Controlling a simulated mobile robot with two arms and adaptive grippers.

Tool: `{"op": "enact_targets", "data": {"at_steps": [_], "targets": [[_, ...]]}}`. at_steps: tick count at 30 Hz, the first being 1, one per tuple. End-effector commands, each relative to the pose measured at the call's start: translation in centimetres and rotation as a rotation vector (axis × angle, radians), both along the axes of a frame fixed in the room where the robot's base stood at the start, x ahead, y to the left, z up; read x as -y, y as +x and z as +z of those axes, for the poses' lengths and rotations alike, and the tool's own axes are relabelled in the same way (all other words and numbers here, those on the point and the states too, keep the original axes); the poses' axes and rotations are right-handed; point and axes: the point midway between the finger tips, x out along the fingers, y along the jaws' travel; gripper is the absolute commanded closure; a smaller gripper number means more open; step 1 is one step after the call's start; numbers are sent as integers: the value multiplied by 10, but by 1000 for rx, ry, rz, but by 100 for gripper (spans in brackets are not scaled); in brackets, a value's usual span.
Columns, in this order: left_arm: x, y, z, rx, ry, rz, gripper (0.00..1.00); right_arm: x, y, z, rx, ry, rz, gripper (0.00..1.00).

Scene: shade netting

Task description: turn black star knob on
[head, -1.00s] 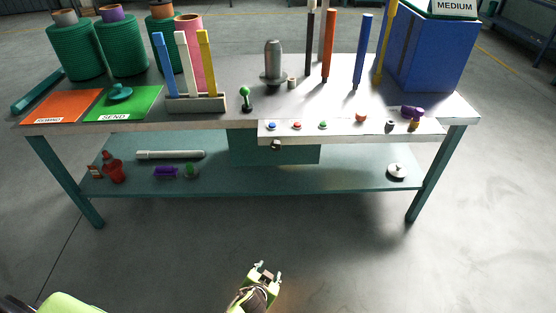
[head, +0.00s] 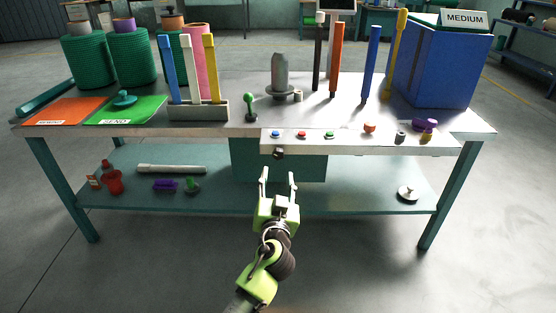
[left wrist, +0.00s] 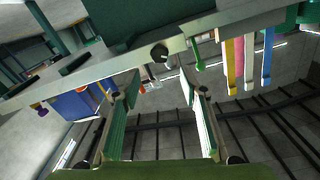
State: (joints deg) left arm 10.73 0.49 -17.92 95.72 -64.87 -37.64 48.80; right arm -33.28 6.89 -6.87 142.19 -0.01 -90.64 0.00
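The black star knob (head: 279,153) sits on the front face of the light control panel (head: 350,143), below its blue button. It also shows in the left wrist view (left wrist: 159,53), dark and round, ahead of the fingertips. My left gripper (head: 278,178) is open, its two fingers pointing at the panel, just below and short of the knob in the head view. In the left wrist view my left gripper (left wrist: 158,82) has empty space between its fingers, and the knob appears roughly centred beyond them. The two do not appear to touch. My right gripper is not in view.
The panel top carries blue (head: 275,134), red (head: 301,134) and green (head: 329,135) buttons. A green-topped lever (head: 250,106) stands behind. A teal box (head: 245,165) hangs under the tabletop, above the lower shelf (head: 330,196). The floor in front is clear.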

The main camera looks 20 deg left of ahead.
Motion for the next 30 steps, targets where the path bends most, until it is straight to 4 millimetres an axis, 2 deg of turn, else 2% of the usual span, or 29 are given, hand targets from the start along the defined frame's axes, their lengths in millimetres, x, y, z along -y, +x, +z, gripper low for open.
{"op": "enact_targets", "data": {"at_steps": [6, 15, 21, 29, 30], "targets": [[-13, 45, 0, 1, 2, 1, 61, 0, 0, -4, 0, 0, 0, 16], [-24, 86, -1, -1, 1, -1, 61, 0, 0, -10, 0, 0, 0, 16], [-28, 96, -1, -2, 0, 0, 61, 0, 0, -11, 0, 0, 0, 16], [-28, 97, -1, -2, -1, 0, 61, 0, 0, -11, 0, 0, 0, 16], [-28, 97, -1, -2, -1, 0, 68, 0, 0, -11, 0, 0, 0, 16]]}}
